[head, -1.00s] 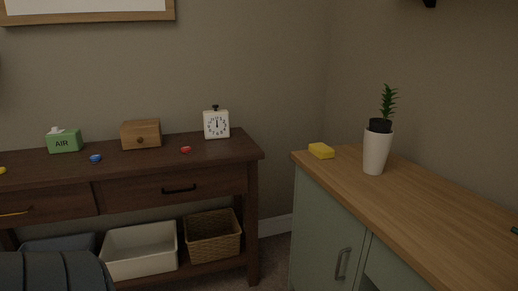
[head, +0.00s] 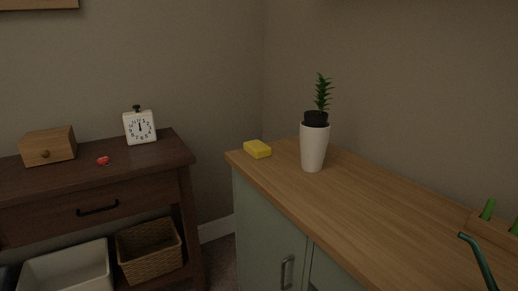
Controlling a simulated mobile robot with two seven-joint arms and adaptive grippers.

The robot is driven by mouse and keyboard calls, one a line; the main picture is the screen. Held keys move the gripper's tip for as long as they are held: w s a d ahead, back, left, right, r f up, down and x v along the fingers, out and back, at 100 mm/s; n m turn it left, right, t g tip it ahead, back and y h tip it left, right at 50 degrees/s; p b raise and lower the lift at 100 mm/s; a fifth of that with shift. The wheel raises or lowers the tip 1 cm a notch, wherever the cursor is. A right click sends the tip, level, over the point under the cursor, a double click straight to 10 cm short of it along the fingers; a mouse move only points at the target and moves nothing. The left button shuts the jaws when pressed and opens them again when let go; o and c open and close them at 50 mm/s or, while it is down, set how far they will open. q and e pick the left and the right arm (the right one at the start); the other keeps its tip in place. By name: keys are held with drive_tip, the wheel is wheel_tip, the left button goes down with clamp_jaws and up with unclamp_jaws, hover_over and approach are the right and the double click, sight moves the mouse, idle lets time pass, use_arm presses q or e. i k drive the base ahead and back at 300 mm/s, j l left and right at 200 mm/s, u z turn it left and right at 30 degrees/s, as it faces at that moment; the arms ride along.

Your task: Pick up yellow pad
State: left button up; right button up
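The yellow pad (head: 257,149) is a small block lying flat on the wooden countertop (head: 400,218), at its far left corner near the wall. It stands clear to the left of a white pot and nothing touches it. Neither of my grippers shows in the head view now.
A tall white pot (head: 313,147) with a green plant stands right of the pad. A teal curved thing (head: 476,258) and a wooden holder (head: 494,228) are at lower right. A dark wooden table (head: 95,182) with a clock (head: 140,127) stands left, across a gap. The middle countertop is clear.

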sight(257, 148)
drive_tip(key=j+z, duration=0.2)
drive_tip(key=z, duration=1.05)
drive_tip(key=i+l+z, duration=0.1)
drive_tip(key=z, duration=1.85)
drive_tip(key=k+j+u, duration=0.1)
drive_tip(key=u, duration=2.3)
drive_tip(key=l+u, duration=0.1)
drive_tip(key=u, duration=0.3)
drive_tip(key=l+u, duration=0.1)
drive_tip(key=u, duration=0.3)
drive_tip(key=i+j+u, duration=0.1)
drive_tip(key=i+j, duration=0.35)
drive_tip(key=j, duration=0.15)
